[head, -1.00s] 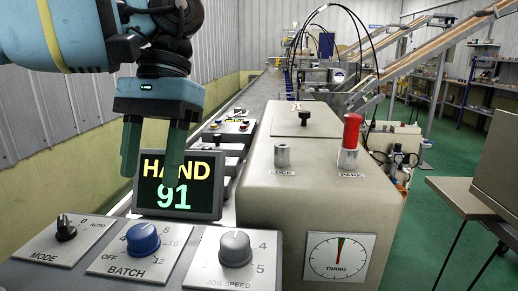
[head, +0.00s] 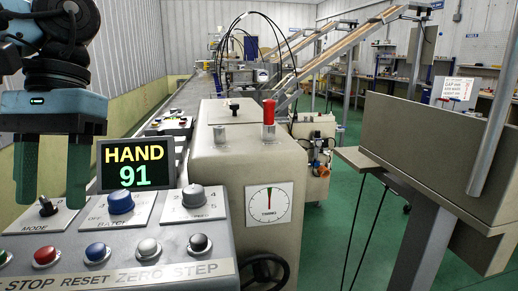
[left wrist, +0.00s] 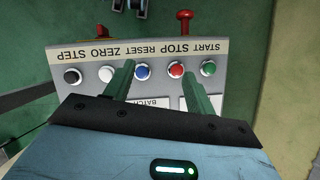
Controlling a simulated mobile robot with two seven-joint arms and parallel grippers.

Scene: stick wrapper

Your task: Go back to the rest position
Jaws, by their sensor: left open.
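My left gripper (head: 52,172) hangs at the left of the head view, fingers down, open and empty. In that view it is over the left end of the control panel, with the MODE knob (head: 47,206) showing between its fingers. In the left wrist view its two green fingers (left wrist: 160,88) are spread above the panel's button row (left wrist: 141,71). They look apart from the buttons, but the exact gap cannot be told. My right gripper is not in view.
The control panel (head: 185,270) carries knobs, several buttons and a screen (head: 136,165) reading HAND 91. A beige machine housing (head: 235,165) with a red-topped post (head: 268,112) and a TIMING dial (head: 268,203) stands beside it. Green floor (head: 330,240) is clear between.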

